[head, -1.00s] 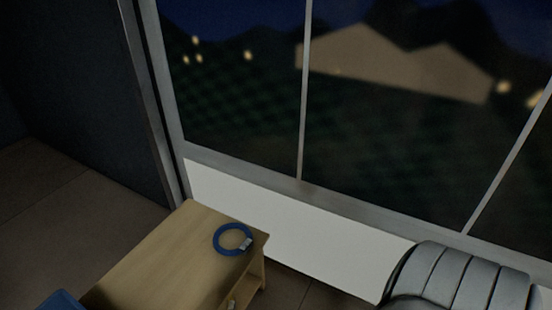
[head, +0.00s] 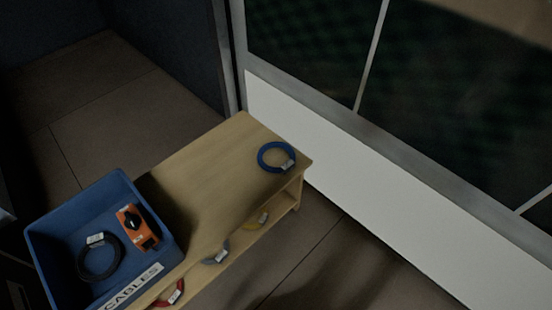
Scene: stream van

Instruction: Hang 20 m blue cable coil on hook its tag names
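A blue cable coil (head: 262,163) lies flat on the far end of a wooden bench (head: 205,165), near the white wall panel. A pale tag (head: 288,165) is on the coil's lower right side; its writing is too small to read. No hooks can be made out in the head view. Neither of my grippers is in view.
A blue crate (head: 52,236) labelled CABLES stands at the bench's near end, with a black coil (head: 82,263) and an orange device (head: 132,232) inside. Grey (head: 224,248), yellow (head: 251,226) and red (head: 180,287) coils sit on the lower shelf. Open floor lies left.

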